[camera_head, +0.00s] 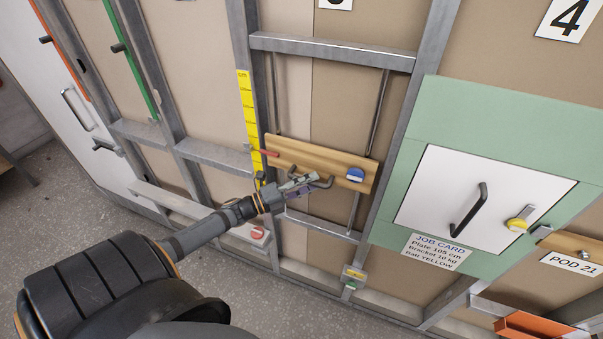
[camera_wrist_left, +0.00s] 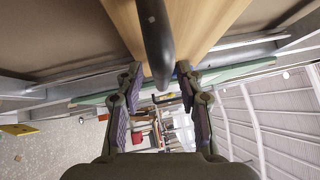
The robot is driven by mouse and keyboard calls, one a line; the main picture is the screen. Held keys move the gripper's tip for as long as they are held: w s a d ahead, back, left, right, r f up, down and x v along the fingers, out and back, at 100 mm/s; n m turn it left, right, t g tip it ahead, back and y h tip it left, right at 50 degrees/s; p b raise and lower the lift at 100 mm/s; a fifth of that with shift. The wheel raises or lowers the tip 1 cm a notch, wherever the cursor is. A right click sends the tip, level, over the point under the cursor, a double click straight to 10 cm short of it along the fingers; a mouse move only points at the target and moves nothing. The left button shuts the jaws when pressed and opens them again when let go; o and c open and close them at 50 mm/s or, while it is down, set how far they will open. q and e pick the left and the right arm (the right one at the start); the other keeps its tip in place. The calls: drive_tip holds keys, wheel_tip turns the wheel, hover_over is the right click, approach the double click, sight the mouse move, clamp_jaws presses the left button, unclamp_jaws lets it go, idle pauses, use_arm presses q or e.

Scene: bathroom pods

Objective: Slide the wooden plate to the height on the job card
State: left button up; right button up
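The wooden plate (camera_head: 320,158) sits across two vertical rods in a metal frame, tilted in the picture. It has a blue knob (camera_head: 355,174) at its right and a red pointer (camera_head: 269,153) at its left, beside a yellow scale (camera_head: 249,115). The scale's figures are too small to read. My left gripper (camera_head: 304,184) is at the plate's lower front. In the left wrist view its fingers (camera_wrist_left: 157,78) are apart, on either side of a dark handle (camera_wrist_left: 156,40) on the plate, with gaps visible. The job card (camera_head: 436,252) reads "Plate 105 cm". My right gripper is not in view.
A green panel with a white door (camera_head: 468,190), dark handle and yellow latch stands to the right. Metal studs and crossbars (camera_head: 330,48) surround the plate. Grey floor (camera_head: 75,220) lies open at left.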

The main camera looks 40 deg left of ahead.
use_arm(q)
drive_tip(key=v, duration=1.1)
drive_tip(key=shift+s+a, duration=0.15)
drive_tip(key=shift+s, duration=0.15)
drive_tip(key=s+a+f+n+g+y, duration=0.1)
drive_tip(key=a+f+n+y, duration=0.25)
drive_tip(key=f, duration=0.25)
drive_tip(key=s+a+f+n+y, duration=0.1)
drive_tip(key=a+f+n+y, duration=0.25)
drive_tip(key=f, duration=0.35)
drive_tip(key=s+a+f+n+g+y, duration=0.1)
drive_tip(key=s+a+f+n+y, duration=0.1)
drive_tip(key=a+f+n+y, duration=0.3)
drive_tip(key=s+d+f+n+g, duration=0.1)
drive_tip(key=s+f+n+g, duration=0.15)
drive_tip(key=f, duration=0.45)
drive_tip(key=s+f+n+g, duration=0.2)
drive_tip(key=s+f, duration=0.2)
drive_tip(key=f, duration=0.4)
drive_tip(key=s+d+f+n+g, duration=0.9)
drive_tip(key=s+d+f, duration=0.8)
drive_tip(key=s+d, duration=0.3)
drive_tip(key=shift+s+d+f+h, duration=0.25)
drive_tip(key=shift+s+d+h, duration=0.15)
drive_tip(key=shift+d, duration=0.05)
